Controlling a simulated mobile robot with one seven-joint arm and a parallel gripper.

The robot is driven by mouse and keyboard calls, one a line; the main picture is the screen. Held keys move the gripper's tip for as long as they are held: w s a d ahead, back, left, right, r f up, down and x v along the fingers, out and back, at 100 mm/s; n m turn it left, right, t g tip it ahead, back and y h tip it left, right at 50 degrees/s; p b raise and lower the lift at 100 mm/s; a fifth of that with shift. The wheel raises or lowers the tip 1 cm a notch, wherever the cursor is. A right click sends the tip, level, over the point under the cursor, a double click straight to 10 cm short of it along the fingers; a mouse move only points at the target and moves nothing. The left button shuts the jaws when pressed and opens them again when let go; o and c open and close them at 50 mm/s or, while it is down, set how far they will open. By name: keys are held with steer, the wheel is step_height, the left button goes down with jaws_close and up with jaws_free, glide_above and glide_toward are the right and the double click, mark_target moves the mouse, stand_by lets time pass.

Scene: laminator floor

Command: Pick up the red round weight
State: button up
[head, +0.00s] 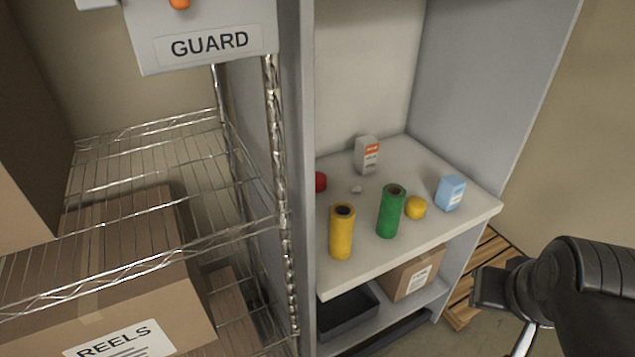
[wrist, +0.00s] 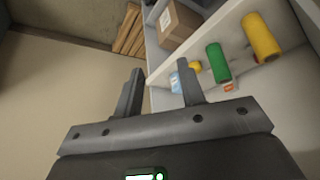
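The red round weight (head: 320,182) is at the left of the cabinet shelf in the head view, partly hidden by the cabinet's side wall.
On the shelf (head: 365,272) stand a yellow roll (head: 341,232), a green roll (head: 390,212), a yellow ball (head: 415,207), a blue box (head: 450,193) and a grey box (head: 367,156). A wire rack (head: 273,120) flanks the left. A pallet (head: 470,292) lies at right.

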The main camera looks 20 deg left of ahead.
steer(key=shift+o, duration=0.4)
steer(key=o, duration=0.8)
steer(key=shift+o, duration=0.2)
